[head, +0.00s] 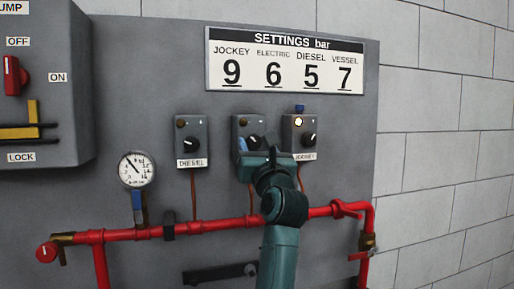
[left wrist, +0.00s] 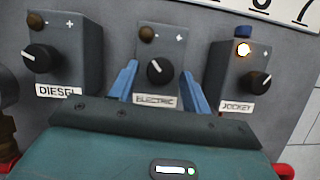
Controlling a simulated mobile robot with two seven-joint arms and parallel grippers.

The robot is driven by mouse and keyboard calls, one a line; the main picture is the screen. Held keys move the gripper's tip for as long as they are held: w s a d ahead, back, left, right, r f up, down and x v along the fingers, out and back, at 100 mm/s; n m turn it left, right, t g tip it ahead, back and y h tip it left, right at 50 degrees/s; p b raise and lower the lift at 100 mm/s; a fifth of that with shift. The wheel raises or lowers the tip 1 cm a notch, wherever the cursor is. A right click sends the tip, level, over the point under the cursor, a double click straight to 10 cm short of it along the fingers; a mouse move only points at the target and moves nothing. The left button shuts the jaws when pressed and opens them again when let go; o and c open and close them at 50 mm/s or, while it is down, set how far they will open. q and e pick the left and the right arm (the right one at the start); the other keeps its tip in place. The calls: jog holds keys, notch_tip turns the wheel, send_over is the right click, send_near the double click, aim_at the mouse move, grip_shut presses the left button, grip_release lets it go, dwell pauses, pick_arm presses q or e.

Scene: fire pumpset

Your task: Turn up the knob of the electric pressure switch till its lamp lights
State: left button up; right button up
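The electric pressure switch (head: 240,128) is the middle one of three grey boxes on the panel, and my left gripper hides its lower part in the head view. In the left wrist view its black knob (left wrist: 160,72) and its label show. Its lamp (left wrist: 147,34) is dark brown, unlit. My left gripper (left wrist: 158,84) is open, with one blue finger on each side of the knob and gaps between. I cannot tell whether the fingertips touch the box. My right gripper is not in view.
The diesel switch (head: 192,140) stands to the left, its lamp dark. The jockey switch (head: 299,135) stands close on the right, its lamp lit. A red pipe (head: 205,226) and a gauge (head: 136,170) are below. A settings sign (head: 285,62) hangs above.

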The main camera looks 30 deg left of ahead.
pick_arm(q)
jog(key=shift+o, duration=0.2)
jog(key=b+v, duration=0.3)
jog(key=v, duration=1)
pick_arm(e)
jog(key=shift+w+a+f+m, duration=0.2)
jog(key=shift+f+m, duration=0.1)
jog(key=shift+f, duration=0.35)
pick_arm(q)
jog(key=shift+f, duration=0.1)
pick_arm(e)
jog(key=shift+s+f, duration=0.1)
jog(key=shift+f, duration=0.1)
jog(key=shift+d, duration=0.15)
